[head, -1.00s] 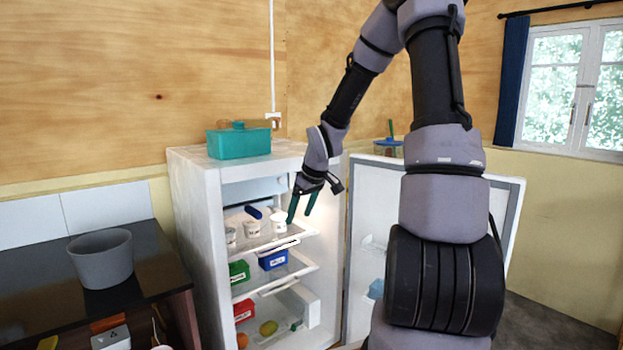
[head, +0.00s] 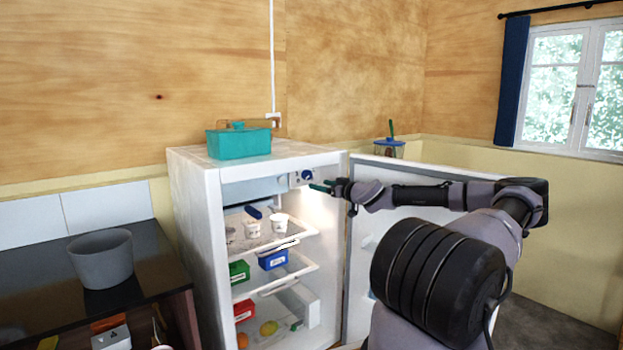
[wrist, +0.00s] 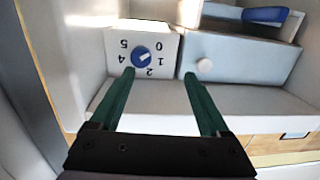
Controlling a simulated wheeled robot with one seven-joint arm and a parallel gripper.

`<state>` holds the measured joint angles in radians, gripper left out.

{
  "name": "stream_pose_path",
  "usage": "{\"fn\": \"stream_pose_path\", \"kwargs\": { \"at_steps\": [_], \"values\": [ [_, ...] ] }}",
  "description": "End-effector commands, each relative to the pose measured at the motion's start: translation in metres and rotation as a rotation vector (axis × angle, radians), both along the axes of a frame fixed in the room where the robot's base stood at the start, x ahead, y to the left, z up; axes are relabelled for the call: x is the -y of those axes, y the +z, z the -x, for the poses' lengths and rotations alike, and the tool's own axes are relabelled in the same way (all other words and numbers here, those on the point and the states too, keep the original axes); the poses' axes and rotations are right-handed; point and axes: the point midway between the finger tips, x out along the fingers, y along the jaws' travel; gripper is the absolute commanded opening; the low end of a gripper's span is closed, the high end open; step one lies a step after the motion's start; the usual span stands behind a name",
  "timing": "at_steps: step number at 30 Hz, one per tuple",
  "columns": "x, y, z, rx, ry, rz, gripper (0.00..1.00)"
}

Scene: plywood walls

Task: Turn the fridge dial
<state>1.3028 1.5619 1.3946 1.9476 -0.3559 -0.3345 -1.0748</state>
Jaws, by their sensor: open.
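The fridge dial (head: 307,175) is a small blue knob on a white panel near the top right inside the open fridge (head: 196,200). In the wrist view the dial (wrist: 141,57) has a light pointer mark and is ringed by the numbers 0 to 5, seen upside down. My gripper (head: 318,187) is just to the right of and below the dial in the head view. In the wrist view my gripper (wrist: 157,76) is open and empty, with green fingers. The left fingertip appears close to the dial; I cannot tell whether it touches.
The fridge door (head: 360,240) stands open to the right. The shelves hold white cups (head: 280,222), a blue box (head: 273,259), a green box (head: 239,271) and a red box (head: 243,311). A teal container (head: 239,143) sits on top. A grey pot (head: 102,258) stands on the left counter.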

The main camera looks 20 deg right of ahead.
Motion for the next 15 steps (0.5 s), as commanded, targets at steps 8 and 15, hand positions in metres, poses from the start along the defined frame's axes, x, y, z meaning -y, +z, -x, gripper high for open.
{"fn": "stream_pose_path", "kwargs": {
  "at_steps": [8, 15],
  "values": [
    [0.028, 0.008, -0.011, 0.055, -0.07, -0.02, 0.8],
    [0.013, 0.007, -0.051, 0.052, -0.067, -0.021, 0.8]
  ]
}}
